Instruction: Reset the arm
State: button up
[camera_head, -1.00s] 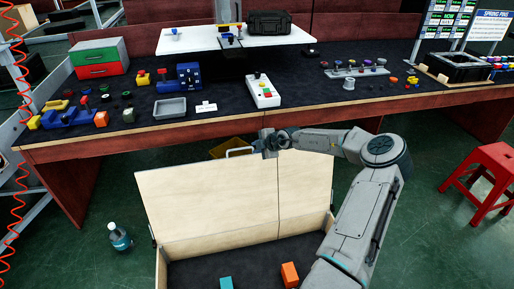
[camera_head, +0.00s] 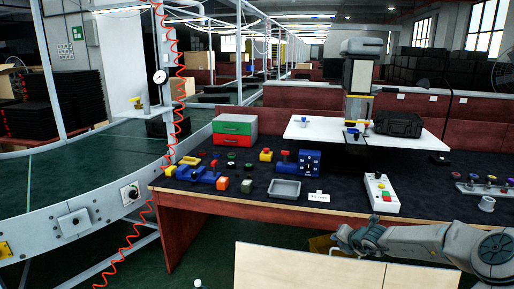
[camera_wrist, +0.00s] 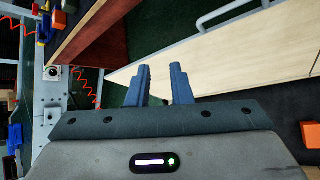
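My gripper shows in the wrist view (camera_wrist: 160,85) with its two blue-grey fingers apart and nothing between them. Beyond the fingertips is the pale wooden lid (camera_wrist: 205,58) of a box, with a metal handle on it. In the head view my arm (camera_head: 435,240) reaches in from the lower right. Its end is over the top edge of the wooden lid (camera_head: 300,268), in front of the workbench. The fingers cannot be made out in the head view.
The workbench (camera_head: 262,210) holds a grey tray (camera_head: 284,189), a white button box (camera_head: 381,194), a green and red drawer unit (camera_head: 235,130) and several small parts. A curved conveyor (camera_head: 85,160) stands at left. An orange block (camera_wrist: 311,134) lies at right in the wrist view.

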jog(key=s+a+r+n+y, duration=0.1)
jog(key=s+a+r+n, duration=0.15)
jog(key=a+n, duration=0.3)
jog(key=s+a+r+n, duration=0.2)
jog(key=a+r+n, duration=0.1)
jog(key=a+n, duration=0.25)
jog(key=s+d+f+n+g, duration=0.2)
jog(key=s+d+f+n, duration=0.1)
jog(key=s+f+n, duration=0.3)
jog(key=s+a+r+n+g+p, duration=0.1)
jog(key=s+a+r+n, duration=0.3)
jog(key=a+r+n, duration=0.25)
jog(key=s+a+r+n+g, duration=0.1)
jog(key=s+a+r+n, duration=0.35)
jog(key=a+r, duration=0.2)
jog(key=s+d+r+n+g+h, duration=0.1)
jog(key=s+d+r+n+h, duration=0.1)
jog(key=s+n, duration=0.5)
jog(key=s+d+r+n+g+h+p, duration=0.1)
jog(key=s+d+n, duration=0.3)
jog(key=s, duration=1.1)
jog(key=r+n+g, duration=0.1)
jog(key=n, duration=0.2)
jog(key=shift+d+r+h, duration=0.25)
jog(key=shift+d+h, duration=0.1)
jog(key=shift+h, duration=0.05)
